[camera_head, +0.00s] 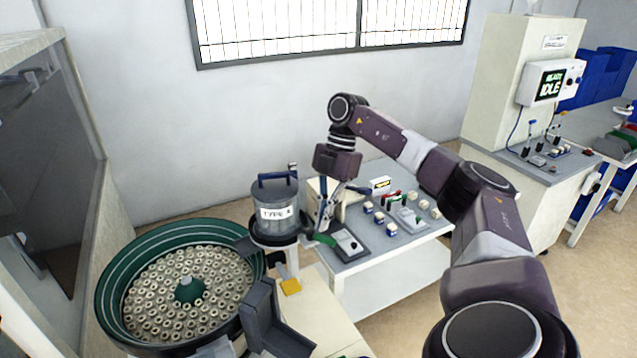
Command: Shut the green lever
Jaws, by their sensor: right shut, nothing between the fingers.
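The green lever (325,240) is small and sits at the left edge of the grey panel on the white table, beside a dark switch box (348,243). My right gripper (322,228) points down with its fingers shut and empty, right at the lever. I cannot tell whether the fingertips touch it. The fingers hide part of the lever, and its exact angle is hard to read. My left gripper is not in view.
A grey canister labelled TYPE A (276,222) stands close to the left of my gripper. A green bowl feeder (118,275) full of ring-shaped parts is at lower left. Small blue-and-white blocks (379,217) stand on the grey panel. A cabinet with an IDLE display (552,84) is at right.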

